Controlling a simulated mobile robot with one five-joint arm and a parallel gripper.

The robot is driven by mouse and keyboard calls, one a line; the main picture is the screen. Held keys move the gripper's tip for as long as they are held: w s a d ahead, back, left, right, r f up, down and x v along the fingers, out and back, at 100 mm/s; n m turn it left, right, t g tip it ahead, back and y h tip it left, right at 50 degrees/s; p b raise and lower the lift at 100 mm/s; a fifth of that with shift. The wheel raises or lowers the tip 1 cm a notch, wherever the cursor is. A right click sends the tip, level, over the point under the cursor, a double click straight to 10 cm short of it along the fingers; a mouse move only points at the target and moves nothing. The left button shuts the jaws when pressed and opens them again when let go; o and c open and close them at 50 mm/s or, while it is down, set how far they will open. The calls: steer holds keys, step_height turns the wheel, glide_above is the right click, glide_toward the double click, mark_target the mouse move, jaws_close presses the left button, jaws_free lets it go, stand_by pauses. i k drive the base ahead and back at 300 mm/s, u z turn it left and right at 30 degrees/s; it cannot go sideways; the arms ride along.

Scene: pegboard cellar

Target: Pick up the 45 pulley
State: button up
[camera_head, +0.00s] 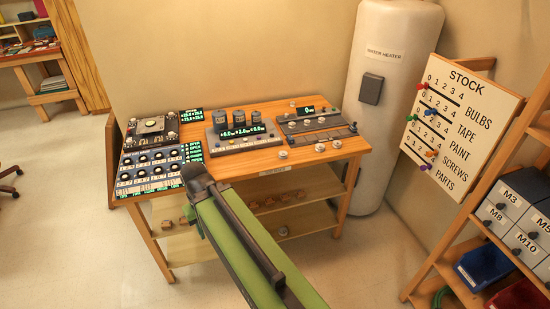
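Several small pale round pieces lie on the wooden workbench (223,174). One pale round piece (282,155) is near the front edge, and two more, a middle piece (320,147) and a right piece (337,143), lie in front of a grey device (314,126) with a small display. Their markings are too small to read, so I cannot tell which is the 45 pulley. My green arm reaches up from the bottom to a dark joint in front of the bench. My gripper cannot be made out, and the arm hides part of the bench front.
Other devices fill the bench: a unit with three cylinders (237,135), a knob panel (150,172) and a dark instrument (150,131). A water heater (386,100) stands behind right. A stock board (459,125) and a bin rack (510,222) are at right.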

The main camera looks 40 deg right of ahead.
mark_target(283, 154)
steer(key=z, duration=0.05)
steer(key=i, duration=1.65)
steer(key=u, duration=0.05)
